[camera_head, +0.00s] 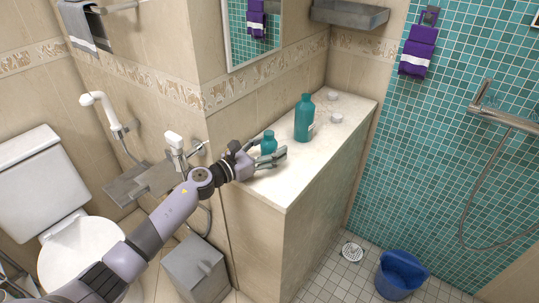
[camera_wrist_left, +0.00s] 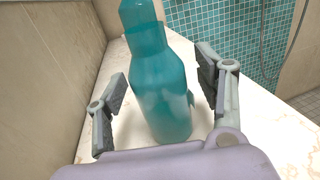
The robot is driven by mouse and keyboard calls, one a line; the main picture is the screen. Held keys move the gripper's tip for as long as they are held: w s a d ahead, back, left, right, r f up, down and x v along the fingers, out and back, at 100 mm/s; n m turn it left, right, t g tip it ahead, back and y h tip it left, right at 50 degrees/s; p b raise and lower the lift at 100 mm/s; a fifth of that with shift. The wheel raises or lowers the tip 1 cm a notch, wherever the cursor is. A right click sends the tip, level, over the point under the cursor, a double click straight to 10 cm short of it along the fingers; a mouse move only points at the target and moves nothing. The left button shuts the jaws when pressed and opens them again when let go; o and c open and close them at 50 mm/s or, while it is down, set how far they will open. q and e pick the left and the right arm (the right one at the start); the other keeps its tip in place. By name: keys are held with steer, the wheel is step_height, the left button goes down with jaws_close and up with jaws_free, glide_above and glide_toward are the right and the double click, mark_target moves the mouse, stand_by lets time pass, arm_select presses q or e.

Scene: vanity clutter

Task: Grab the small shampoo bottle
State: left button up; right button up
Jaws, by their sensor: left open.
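The small shampoo bottle (camera_head: 269,143) is teal and stands upright on the pale stone counter (camera_head: 345,108). My left gripper (camera_head: 266,160) is at the counter's near left end, right at the small bottle, and hides its lower part in the head view. In the left wrist view a teal bottle (camera_wrist_left: 160,85) stands between the two open fingers of the left gripper (camera_wrist_left: 160,95), with visible gaps at both sides. A larger teal bottle (camera_head: 304,118) stands upright behind and to the right of the small one. My right gripper is not in view.
Two small whitish round items (camera_head: 335,117) lie on the counter beyond the larger bottle. A tiled wall with a mirror (camera_head: 254,30) rises behind the counter. A toilet (camera_head: 80,245) is at the left, and a blue bucket (camera_head: 400,275) stands on the floor at the right.

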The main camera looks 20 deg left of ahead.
arm_select(q)
steer(key=shift+c, duration=0.5)
steer(key=c, duration=1.4)
